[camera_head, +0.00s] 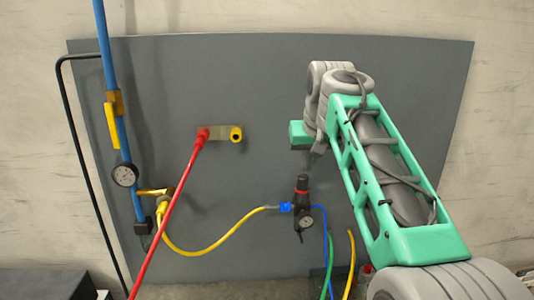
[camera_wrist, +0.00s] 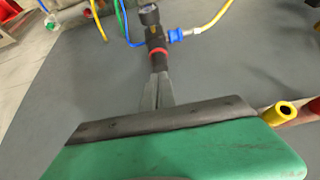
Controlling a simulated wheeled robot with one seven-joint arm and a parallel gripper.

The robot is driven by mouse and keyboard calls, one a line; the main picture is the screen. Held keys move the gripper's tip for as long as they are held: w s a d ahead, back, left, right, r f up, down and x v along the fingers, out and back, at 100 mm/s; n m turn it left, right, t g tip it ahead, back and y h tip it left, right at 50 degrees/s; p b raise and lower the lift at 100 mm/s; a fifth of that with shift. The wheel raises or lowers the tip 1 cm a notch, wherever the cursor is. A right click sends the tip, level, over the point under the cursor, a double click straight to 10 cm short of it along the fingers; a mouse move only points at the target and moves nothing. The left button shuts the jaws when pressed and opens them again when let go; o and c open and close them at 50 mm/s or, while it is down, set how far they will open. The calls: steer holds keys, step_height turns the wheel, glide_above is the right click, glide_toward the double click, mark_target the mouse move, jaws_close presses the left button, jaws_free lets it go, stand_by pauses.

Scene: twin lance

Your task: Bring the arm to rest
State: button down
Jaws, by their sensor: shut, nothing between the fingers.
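My arm reaches in from the lower right of the head view, with its green link angled up to a bent wrist. My gripper (camera_head: 311,160) hangs at the wrist in front of the grey panel (camera_head: 250,80), above the black regulator (camera_head: 302,186) with a red ring. In the wrist view my gripper (camera_wrist: 160,90) has its two grey fingers together with nothing held. They point toward the regulator's knob (camera_wrist: 156,38). I cannot tell the exact gap between fingertips and knob.
A red lance (camera_head: 170,210) slants up to a metal bracket (camera_head: 220,132) with a yellow-ended socket. A blue pipe (camera_head: 118,90) with a gauge stands at left. Yellow, blue and green hoses run below. The panel's upper middle is clear.

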steer(key=s+f+g+b, duration=0.1)
steer(key=s+f+b, duration=0.2)
steer(key=s+f, duration=2.2)
step_height(320, 180, down, 3)
steer(key=shift+f, duration=0.1)
steer(key=c, duration=2.1)
jaws_free()
steer(key=shift+d, duration=0.1)
steer(key=shift+c, duration=0.2)
